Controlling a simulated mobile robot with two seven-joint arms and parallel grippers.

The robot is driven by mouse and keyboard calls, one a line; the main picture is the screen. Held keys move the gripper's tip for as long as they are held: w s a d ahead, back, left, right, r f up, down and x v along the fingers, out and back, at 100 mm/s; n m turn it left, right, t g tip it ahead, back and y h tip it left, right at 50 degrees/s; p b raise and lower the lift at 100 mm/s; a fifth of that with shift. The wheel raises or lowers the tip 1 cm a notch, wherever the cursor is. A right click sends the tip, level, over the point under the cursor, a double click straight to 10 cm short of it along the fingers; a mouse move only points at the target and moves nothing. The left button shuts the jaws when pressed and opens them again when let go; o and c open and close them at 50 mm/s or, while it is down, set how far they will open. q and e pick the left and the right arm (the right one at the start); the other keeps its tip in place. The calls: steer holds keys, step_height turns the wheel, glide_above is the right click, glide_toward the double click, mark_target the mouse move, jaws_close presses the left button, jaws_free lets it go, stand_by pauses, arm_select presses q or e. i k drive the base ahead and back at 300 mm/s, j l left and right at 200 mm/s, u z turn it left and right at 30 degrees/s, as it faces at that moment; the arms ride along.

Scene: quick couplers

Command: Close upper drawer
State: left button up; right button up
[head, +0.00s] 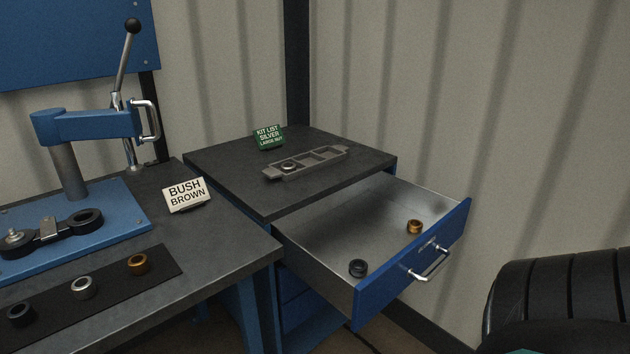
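The upper drawer (330,232) is pulled far out of the cabinet at the centre right. It has a blue front (400,275) with a silver bar handle (432,264). Inside the drawer lie a dark ring (358,268) near the front left and a brass ring (414,227) near the right side. Neither gripper shows in the head view. A black ribbed part at the lower right seems to be my own arm; its gripper is out of the frame.
The cabinet top (225,170) holds a grey compartment tray (322,165) with a ring in it and a green sign (268,137). On the left, a workbench (225,235) carries a blue press (85,127), a white sign (184,194) and a black mat (110,290) with three rings.

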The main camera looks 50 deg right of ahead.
mark_target(368, 219)
steer(key=l+z, duration=0.1)
steer(key=z, duration=2.1)
steer(key=i+u, duration=0.1)
steer(key=u, duration=0.3)
steer(key=i+l+u, duration=0.1)
steer(key=u, duration=0.35)
steer(key=i+l+u, duration=0.15)
steer(key=u, duration=0.25)
